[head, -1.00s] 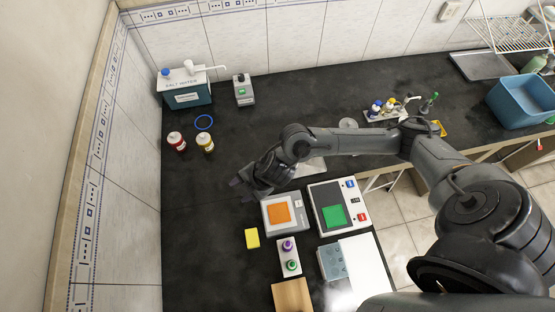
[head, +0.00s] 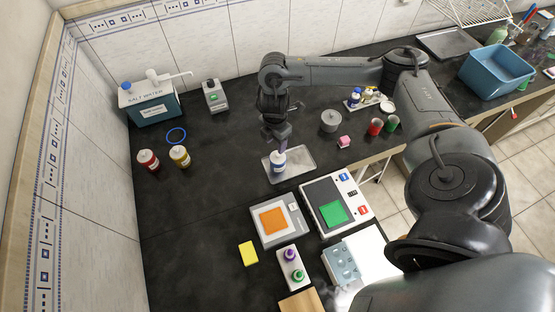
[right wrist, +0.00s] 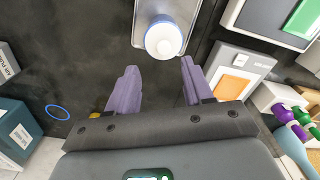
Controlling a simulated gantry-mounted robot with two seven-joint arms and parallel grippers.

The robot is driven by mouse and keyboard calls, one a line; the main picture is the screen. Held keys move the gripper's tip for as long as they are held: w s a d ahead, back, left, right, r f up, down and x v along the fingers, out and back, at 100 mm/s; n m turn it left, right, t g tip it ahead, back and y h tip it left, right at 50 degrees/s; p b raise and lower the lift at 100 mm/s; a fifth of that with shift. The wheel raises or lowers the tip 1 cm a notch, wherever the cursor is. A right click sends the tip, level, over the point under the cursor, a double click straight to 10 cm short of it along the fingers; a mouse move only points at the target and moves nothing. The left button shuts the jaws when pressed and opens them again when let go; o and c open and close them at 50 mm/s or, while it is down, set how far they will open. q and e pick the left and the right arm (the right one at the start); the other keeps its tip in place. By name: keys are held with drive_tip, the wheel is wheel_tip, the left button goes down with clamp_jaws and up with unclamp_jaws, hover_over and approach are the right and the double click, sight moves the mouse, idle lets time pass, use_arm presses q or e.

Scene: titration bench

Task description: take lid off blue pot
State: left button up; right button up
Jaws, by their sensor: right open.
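The blue pot (head: 278,162), a small jar with a white lid and a blue band, stands upright on a metal tray (head: 300,163). In the right wrist view its round white lid (right wrist: 163,37) with a blue rim shows beyond the fingertips, between their lines. My right gripper (head: 278,138) is above and just behind the pot in the head view. Its purple fingers (right wrist: 158,78) are open and empty, apart from the lid. My left gripper is not in view.
A red-labelled jar (head: 148,160) and a yellow-labelled jar (head: 180,157) stand at left near a blue ring (head: 176,136). A grey round container (head: 330,121) is right of the tray. An orange-topped device (head: 273,221) is in front.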

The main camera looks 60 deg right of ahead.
sight(278, 156)
drive_tip(key=shift+s+d+f, duration=0.1)
drive_tip(key=shift+s+f, duration=0.15)
drive_tip(key=shift+f, duration=0.95)
drive_tip(key=shift+s+d+f, duration=0.1)
drive_tip(key=shift+s+f, duration=0.1)
drive_tip(key=shift+f, duration=0.95)
drive_tip(key=shift+w+f, duration=0.1)
drive_tip(key=shift+f, duration=0.4)
drive_tip(key=shift+c, duration=0.3)
clamp_jaws()
